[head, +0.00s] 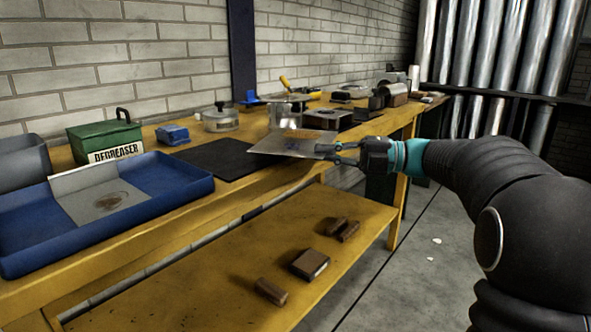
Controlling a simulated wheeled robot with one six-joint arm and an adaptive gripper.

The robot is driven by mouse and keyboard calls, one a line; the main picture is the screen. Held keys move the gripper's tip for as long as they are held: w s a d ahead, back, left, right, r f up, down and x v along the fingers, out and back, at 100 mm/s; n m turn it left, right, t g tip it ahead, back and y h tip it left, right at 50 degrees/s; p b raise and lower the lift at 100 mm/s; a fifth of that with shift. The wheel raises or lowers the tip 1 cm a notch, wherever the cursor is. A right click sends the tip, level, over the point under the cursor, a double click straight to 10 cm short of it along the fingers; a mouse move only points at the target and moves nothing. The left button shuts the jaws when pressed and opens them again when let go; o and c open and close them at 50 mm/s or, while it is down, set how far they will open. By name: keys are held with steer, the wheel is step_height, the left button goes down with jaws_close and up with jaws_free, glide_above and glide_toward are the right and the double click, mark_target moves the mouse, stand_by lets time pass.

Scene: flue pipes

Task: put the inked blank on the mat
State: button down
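My gripper (338,152) is shut on the edge of a thin grey metal sheet (270,145), which looks like the inked blank. The sheet has small bluish marks and an orange-brown patch near its far side. It is held out to the left of my gripper, roughly level, by the front edge of the bench. The black mat (208,160) lies flat on the bench just left of the sheet. The sheet's left end overlaps the mat's right part in the picture. I cannot tell whether they touch.
A blue tray (35,265) at left holds another metal sheet (84,203) with a brown stain. A green degreaser box (95,137), a blue block (172,134) and a round tin (220,121) stand behind the mat. Several brown blocks (309,263) lie on the lower shelf.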

mark_target(302, 151)
steer(key=a, duration=0.5)
steer(key=shift+w, duration=0.25)
steer(key=f, duration=0.1)
steer(key=a+f+b, duration=0.1)
steer(key=f, duration=0.1)
steer(key=shift+f, duration=0.2)
steer(key=c, duration=1.8)
jaws_free()
steer(key=shift+f, duration=0.15)
steer(key=o, duration=0.5)
